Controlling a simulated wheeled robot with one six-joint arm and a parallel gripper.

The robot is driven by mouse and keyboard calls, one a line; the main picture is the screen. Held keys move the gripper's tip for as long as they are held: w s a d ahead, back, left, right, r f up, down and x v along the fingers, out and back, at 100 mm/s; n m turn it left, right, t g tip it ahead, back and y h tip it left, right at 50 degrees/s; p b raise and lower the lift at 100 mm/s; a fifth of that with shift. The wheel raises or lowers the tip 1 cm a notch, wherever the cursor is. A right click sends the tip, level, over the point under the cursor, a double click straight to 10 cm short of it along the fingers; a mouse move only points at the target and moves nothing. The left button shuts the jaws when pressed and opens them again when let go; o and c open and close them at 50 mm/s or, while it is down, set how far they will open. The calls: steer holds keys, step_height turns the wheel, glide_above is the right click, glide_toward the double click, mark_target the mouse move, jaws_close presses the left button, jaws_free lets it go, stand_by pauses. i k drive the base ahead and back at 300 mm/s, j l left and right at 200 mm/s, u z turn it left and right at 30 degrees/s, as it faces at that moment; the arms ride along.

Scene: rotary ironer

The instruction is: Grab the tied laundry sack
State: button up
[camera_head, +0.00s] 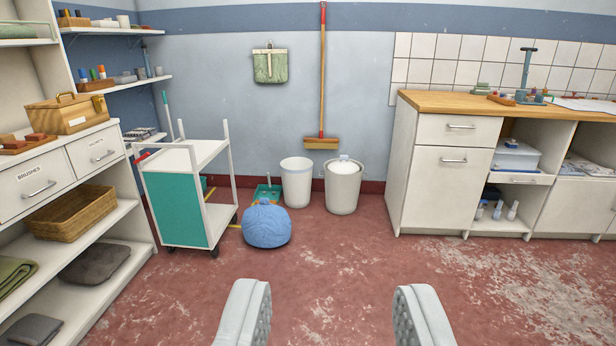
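The tied laundry sack (266,226) is a round blue bundle gathered at the top. It rests on the red floor near the back wall, just right of the trolley. My gripper (333,310) is in the lower foreground, with its two grey padded fingers wide apart and nothing between them. The sack lies well beyond the fingers and to the left of the gap between them.
A white and green trolley (180,205) stands left of the sack. Two white bins, one empty-looking (296,184) and one filled (343,188), stand behind it to the right. A wooden-topped cabinet (443,190) is at right, shelves (85,255) at left. The floor (345,255) ahead is clear.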

mark_target(264, 225)
steer(key=i, duration=1.65)
steer(key=i+u, duration=0.2)
steer(key=i, duration=0.35)
steer(key=i+l+u, duration=0.2)
steer(key=i, duration=0.3)
steer(key=i+l+u, duration=0.15)
steer(key=i, duration=0.4)
steer(key=i+l+u, duration=0.55)
steer(key=i+l, duration=0.1)
steer(key=i, duration=0.05)
